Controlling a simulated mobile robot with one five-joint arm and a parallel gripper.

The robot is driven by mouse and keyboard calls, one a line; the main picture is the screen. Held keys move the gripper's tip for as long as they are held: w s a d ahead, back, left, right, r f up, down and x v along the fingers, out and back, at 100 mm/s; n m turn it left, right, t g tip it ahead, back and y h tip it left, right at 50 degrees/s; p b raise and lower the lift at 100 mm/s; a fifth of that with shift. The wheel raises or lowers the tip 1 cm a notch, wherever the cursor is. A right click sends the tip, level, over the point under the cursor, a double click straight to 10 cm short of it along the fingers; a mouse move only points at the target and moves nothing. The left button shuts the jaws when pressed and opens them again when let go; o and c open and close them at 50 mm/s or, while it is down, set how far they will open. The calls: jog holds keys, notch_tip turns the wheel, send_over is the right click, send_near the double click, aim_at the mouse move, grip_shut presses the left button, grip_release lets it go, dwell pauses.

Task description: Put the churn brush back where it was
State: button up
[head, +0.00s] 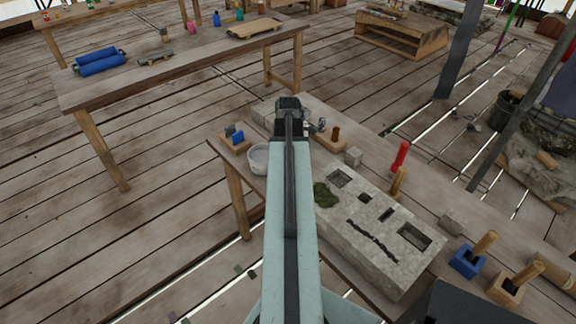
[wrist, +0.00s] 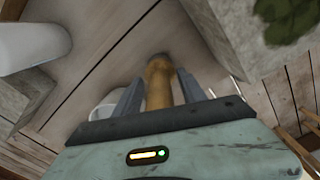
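My gripper (wrist: 158,92) has its two dark fingers on either side of a wooden handle, which I take to be the churn brush (wrist: 158,82). The fingers look shut on it. Its brush end is hidden, and I cannot tell whether it touches anything below. In the head view my gripper (head: 289,105) is over the far part of the near workbench, and my arm hides what it holds. A white bucket (head: 258,158) stands left of my arm; part of a pale round vessel also shows behind the left finger in the wrist view (wrist: 103,108).
A stone slab (head: 370,235) with recesses and moss lies right of my arm on the near workbench (head: 452,200). A blue-headed piece (head: 235,136), a peg board (head: 328,138), a red cylinder (head: 400,156) and two handled blocks (head: 468,262) (head: 515,286) stand around.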

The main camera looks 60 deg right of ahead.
jog(key=shift+r, duration=0.1)
notch_tip(320, 180, up, 12)
jog(key=p, duration=1.2)
jog(key=shift+r+p, duration=0.15)
jog(key=shift+p, duration=0.15)
